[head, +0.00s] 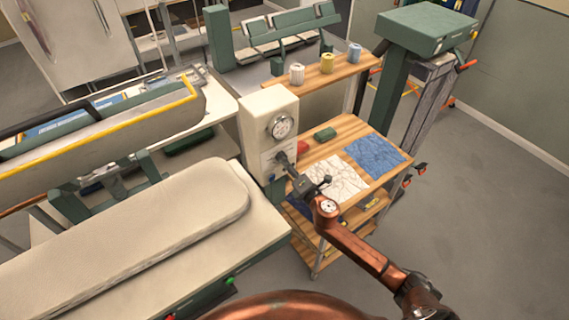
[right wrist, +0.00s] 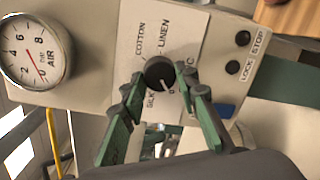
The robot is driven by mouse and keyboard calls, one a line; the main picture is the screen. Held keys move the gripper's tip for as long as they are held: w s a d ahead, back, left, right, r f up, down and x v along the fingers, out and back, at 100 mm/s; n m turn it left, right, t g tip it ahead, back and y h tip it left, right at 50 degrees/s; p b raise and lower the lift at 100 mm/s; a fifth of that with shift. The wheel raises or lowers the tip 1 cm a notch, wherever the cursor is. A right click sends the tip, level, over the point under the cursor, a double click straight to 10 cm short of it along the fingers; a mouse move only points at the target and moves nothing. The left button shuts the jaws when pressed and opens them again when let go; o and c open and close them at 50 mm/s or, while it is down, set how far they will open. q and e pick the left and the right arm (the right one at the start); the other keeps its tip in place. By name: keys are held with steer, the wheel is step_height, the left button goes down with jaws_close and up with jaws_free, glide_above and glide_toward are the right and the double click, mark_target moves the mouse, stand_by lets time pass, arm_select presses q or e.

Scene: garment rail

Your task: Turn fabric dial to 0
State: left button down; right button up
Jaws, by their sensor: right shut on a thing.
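The fabric dial (right wrist: 158,70) is a dark round knob on a cream control panel (head: 262,112), below the gauge. In the right wrist view it sits among the labels COTTON, LINEN and SILK; another label is partly hidden by a finger. A white pointer mark shows on the knob's lower part, near SILK; I cannot make out a 0. My right gripper (right wrist: 161,92) has its green fingers on both sides of the knob and is shut on it. In the head view the right gripper (head: 286,162) reaches the panel front and largely hides the dial. My left gripper is not in view.
The air gauge (right wrist: 32,50) is beside the dial; LOCK and STOP buttons (right wrist: 238,52) and a blue switch (right wrist: 223,110) are on its other side. A padded ironing board (head: 130,225) lies left, and a wooden cart (head: 335,128) with fabric swatches stands close right.

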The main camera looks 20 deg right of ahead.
steer(key=shift+f+n, duration=0.1)
steer(key=shift+n, duration=0.4)
steer(key=o, duration=1.1)
steer(key=shift+o, duration=0.2)
steer(key=shift+s, duration=0.15)
steer(key=v, duration=1.1)
steer(key=shift+s, duration=0.4)
steer(key=shift+d, duration=0.15)
